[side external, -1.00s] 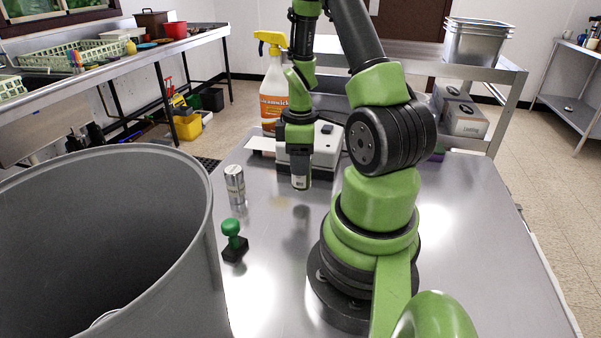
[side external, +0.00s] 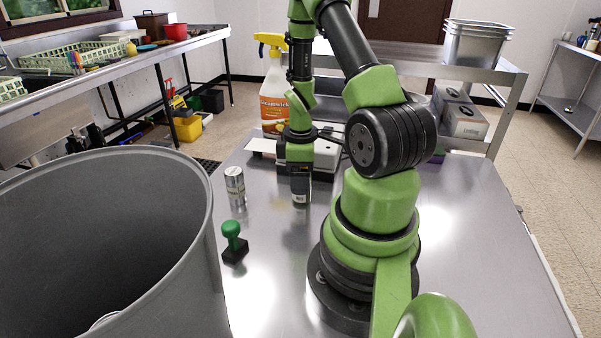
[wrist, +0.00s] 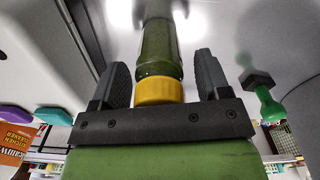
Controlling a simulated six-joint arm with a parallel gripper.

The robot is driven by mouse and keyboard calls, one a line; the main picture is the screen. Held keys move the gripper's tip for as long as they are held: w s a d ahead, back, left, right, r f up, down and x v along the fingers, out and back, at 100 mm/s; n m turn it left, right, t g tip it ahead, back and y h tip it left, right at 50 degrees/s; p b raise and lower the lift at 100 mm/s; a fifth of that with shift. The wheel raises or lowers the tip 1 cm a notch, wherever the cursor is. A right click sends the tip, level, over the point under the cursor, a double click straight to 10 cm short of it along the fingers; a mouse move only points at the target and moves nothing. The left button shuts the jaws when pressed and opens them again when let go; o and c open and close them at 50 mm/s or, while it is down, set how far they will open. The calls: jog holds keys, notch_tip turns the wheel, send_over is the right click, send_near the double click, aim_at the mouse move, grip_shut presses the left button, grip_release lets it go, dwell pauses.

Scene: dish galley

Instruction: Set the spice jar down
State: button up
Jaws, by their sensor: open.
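The spice jar, with a yellow cap and green contents, shows in the wrist view (wrist: 160,45) between the two fingers of my gripper (wrist: 162,68). A gap shows on each side of it, so the fingers are open around it. In the side view the lower part of the jar (side external: 301,197) shows beneath my gripper (side external: 300,178). It is upright and appears to stand on the metal table (side external: 262,285). Its upper part is hidden by the gripper there.
A silver canister (side external: 235,186) and a green-handled stamp (side external: 233,240) stand left of the jar. A spray bottle (side external: 275,95) and a white-topped device (side external: 325,150) are behind. A large grey bin (side external: 212,250) rises at the left. Table between stamp and my base is clear.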

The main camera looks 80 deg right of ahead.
jog(key=shift+r, duration=0.1)
notch_tip(320, 180, up, 12)
jog(key=shift+r, duration=0.1)
jog(key=a+r+m+t+y, duration=0.1)
jog(key=a+r+m+t, duration=0.2)
jog(key=a+r, duration=0.4)
jog(key=s+a+r+m+t+y, duration=0.1)
jog(key=a+r+m+t, duration=0.2)
jog(key=a+r, duration=0.4)
jog(key=a+t, duration=0.1)
jog(key=a, duration=0.6)
jog(key=shift+a+m, duration=0.3)
jog(key=shift+a, duration=0.05)
